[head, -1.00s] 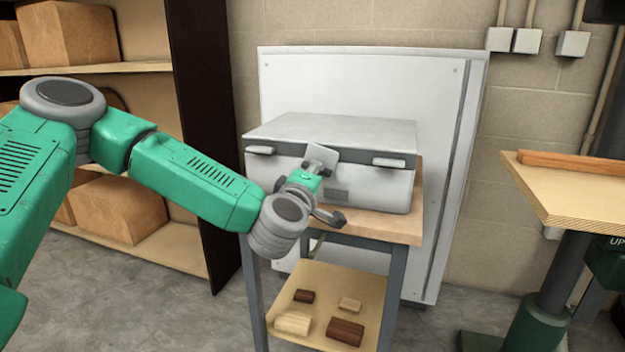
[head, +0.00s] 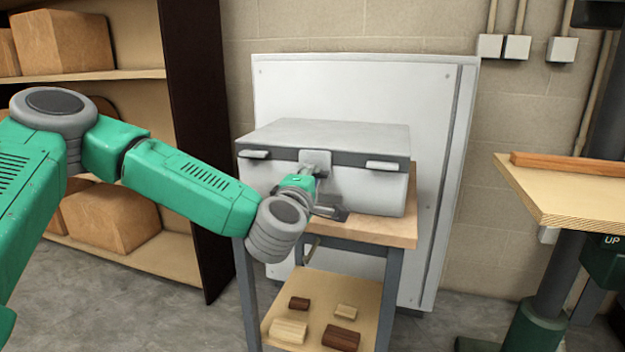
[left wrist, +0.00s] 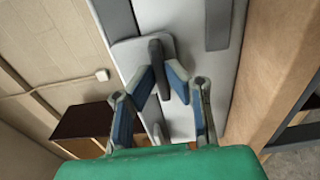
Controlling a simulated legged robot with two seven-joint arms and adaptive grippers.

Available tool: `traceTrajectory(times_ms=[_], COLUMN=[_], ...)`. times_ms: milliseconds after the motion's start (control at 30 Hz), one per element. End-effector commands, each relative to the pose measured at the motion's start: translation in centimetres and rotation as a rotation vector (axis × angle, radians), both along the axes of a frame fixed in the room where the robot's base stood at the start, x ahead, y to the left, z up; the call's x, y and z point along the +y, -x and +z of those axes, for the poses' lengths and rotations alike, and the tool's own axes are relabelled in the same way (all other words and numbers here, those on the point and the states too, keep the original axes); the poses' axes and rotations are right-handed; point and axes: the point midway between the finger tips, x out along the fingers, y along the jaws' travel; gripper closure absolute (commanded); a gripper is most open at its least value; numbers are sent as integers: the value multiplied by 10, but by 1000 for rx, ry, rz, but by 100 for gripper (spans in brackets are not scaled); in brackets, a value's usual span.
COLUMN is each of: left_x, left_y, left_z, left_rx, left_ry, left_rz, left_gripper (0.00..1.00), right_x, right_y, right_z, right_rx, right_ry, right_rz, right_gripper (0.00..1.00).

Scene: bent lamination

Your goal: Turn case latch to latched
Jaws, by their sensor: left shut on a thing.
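The light grey case (head: 375,190) stands closed on the wooden cart top. Its latch has a pale plate (head: 306,157) at the middle of the front, which also shows in the left wrist view (left wrist: 127,53). A dark latch lever (left wrist: 158,60) stands out from the plate. My left gripper (head: 320,178) is at the case front, over the latch. In the left wrist view its blue-grey fingers (left wrist: 162,82) are shut on the lever, one on each side. In the head view the gripper hides much of the lever. My right gripper is not in view.
The wooden cart top (head: 395,232) carries the case; several wood blocks lie on its lower shelf (head: 362,296). A white cabinet (head: 350,85) stands close behind. Shelves with boxes (head: 65,40) are at left, a wooden worktable (head: 575,195) at right.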

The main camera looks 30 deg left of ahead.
Motion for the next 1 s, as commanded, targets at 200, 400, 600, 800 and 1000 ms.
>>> traceTrajectory(times_ms=[200,400,600,800,1000], left_x=[-1,0,-6,-17,-28], left_y=[1,1,18,58,95], left_z=[-5,-3,-3,-4,-5], left_rx=[11,7,7,9,11], left_ry=[0,0,0,1,1], left_rz=[-4,-2,-5,-6,-7], left_gripper=[69,69,69,69,69], right_x=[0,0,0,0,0], right_y=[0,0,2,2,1], right_z=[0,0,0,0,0], right_rx=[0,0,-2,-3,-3], right_ry=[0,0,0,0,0], right_rz=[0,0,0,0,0], right_gripper=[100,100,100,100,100])
